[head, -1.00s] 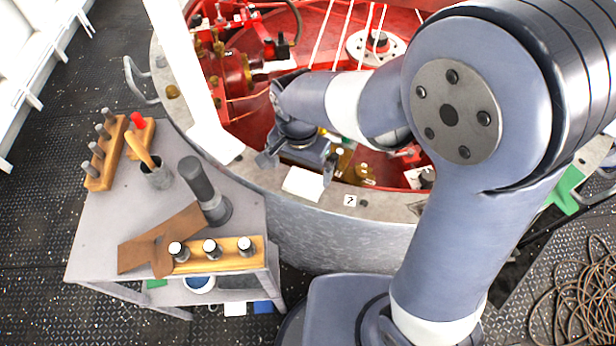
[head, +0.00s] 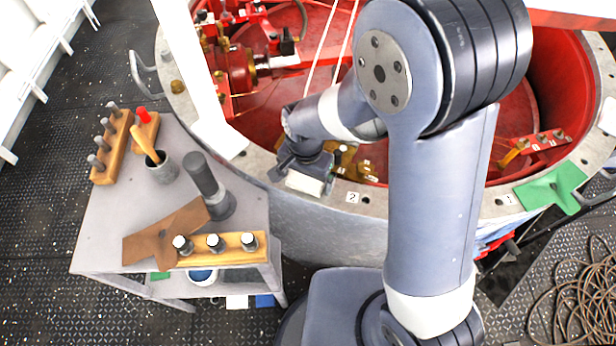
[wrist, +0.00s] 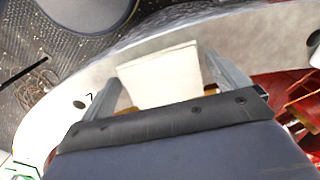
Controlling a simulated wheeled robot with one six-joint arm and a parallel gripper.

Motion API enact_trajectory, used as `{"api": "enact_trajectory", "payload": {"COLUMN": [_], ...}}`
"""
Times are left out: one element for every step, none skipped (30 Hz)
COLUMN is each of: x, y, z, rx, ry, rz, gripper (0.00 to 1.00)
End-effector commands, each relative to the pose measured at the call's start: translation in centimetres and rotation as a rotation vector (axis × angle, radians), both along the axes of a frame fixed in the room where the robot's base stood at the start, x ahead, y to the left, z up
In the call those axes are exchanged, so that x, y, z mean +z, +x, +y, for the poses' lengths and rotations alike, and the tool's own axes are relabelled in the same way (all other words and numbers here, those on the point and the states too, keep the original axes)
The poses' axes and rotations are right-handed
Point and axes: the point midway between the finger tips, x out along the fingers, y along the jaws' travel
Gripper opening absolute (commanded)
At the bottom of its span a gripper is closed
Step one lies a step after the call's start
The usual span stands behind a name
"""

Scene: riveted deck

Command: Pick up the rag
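An off-white, folded-looking cloth, which I take to be the rag (head: 305,184), lies on the grey rim of the big red-lined drum. In the wrist view the rag (wrist: 162,76) is a pale flat slab between the fingers. My gripper (head: 300,181) is low over the rim, with one finger on each side of the rag. In the wrist view my gripper (wrist: 163,68) has its fingers spread, with a gap on the left; the right finger is close beside the rag's edge. Whether it touches cannot be told. The rag's near end is hidden by the gripper body.
A grey cart (head: 110,225) at left carries a brown cloth (head: 165,235), a dark upright cylinder (head: 203,175), a cup with a wooden handle and peg blocks. A green cloth (head: 552,188) hangs over the rim at right. Coiled rope (head: 575,300) lies on the deck.

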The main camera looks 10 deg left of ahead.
Motion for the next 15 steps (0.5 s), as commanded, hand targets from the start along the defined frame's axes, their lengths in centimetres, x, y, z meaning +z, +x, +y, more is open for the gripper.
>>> {"api": "enact_trajectory", "payload": {"x": [0.01, 0.01, 0.02, 0.02, 0.02, 0.02, 0.02, 0.03, 0.03, 0.03, 0.03, 0.03, 0.03, 0.04, 0.04], "y": [0.00, 0.00, 0.00, 0.00, 0.00, 0.00, 0.00, 0.00, 0.00, 0.00, 0.00, 0.00, 0.00, 0.00, 0.00], "z": [0.00, 0.00, 0.00, 0.00, 0.00, 0.00, 0.00, 0.00, 0.00, 0.00, 0.00, 0.00, 0.00, 0.00, 0.01], "rx": [0.000, 0.000, 0.000, 0.000, 0.000, 0.000, 0.000, 0.000, 0.000, 0.000, 0.000, 0.000, 0.000, 0.000, 0.000], "ry": [0.000, 0.000, 0.000, 0.000, 0.000, 0.000, 0.000, 0.000, 0.000, 0.000, 0.000, 0.000, 0.000, 0.000, 0.000], "rz": [0.000, 0.000, 0.000, 0.000, 0.000, 0.000, 0.000, 0.000, 0.000, 0.000, 0.000, 0.000, 0.000, 0.000, 0.000], "gripper": [0.91, 0.89, 0.85, 0.83, 0.80, 0.77, 0.75, 0.72, 0.69, 0.66, 0.64, 0.61, 0.59, 0.59, 0.59]}}
